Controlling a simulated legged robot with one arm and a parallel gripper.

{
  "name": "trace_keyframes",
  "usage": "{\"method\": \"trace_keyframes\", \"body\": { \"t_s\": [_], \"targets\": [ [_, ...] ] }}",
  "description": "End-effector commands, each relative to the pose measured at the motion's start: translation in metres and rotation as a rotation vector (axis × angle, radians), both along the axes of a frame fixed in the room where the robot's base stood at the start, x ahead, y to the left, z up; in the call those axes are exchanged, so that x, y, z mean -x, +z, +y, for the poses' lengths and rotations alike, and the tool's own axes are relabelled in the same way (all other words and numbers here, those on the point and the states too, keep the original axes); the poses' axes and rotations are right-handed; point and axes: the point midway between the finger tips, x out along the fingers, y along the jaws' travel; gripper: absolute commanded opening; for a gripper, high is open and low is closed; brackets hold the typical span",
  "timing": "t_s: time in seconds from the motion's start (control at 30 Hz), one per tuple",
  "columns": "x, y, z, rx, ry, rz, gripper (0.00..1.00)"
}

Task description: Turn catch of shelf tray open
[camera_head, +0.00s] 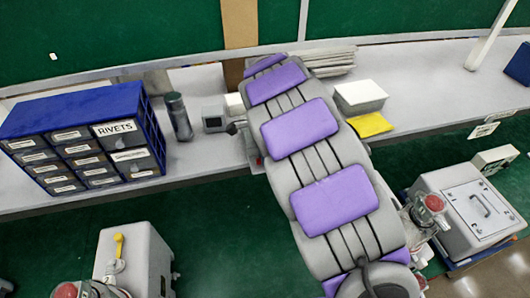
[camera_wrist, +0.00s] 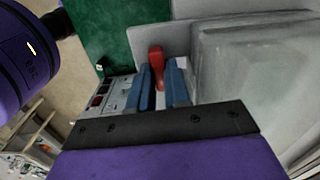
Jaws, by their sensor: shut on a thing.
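In the wrist view, a red catch (camera_wrist: 156,54) stands upright against a pale surface. My gripper (camera_wrist: 160,68) has its two blue fingers on either side of the catch's lower part and is shut on it. The catch's upper end shows above the fingertips, and its lower part is partly hidden between them. A large pale grey, box-like body (camera_wrist: 255,75) fills the right of the wrist view; I cannot tell whether it is the shelf tray. In the head view my arm crosses the middle, and the gripper and catch are not visible there.
A blue drawer cabinet (camera_head: 150,125) stands left on the pale bench (camera_head: 415,75), beside a dark cylinder (camera_head: 178,115). A white box (camera_head: 360,97) and yellow pad (camera_head: 370,124) lie right of my arm.

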Motion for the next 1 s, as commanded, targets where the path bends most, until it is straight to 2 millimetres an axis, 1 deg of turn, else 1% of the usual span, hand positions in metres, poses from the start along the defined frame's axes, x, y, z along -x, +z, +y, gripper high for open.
{"method": "trace_keyframes", "body": {
  "t_s": [0.03, 0.27, 0.7, 0.73, 0.93, 1.0],
  "targets": [
    [-0.0017, 0.0025, 0.0012, -0.002, -0.015, -0.007, 0.00],
    [-0.0020, 0.0023, 0.0012, -0.002, -0.062, -0.008, 0.00],
    [-0.0023, 0.0024, 0.0012, -0.003, -0.069, -0.008, 0.00],
    [-0.0023, 0.0024, 0.0012, -0.003, -0.069, -0.008, 0.20],
    [-0.0012, 0.0017, 0.0008, -0.001, -0.069, -0.006, 0.39],
    [-0.0009, 0.0016, 0.0008, -0.001, -0.069, -0.006, 0.43]
  ]
}}
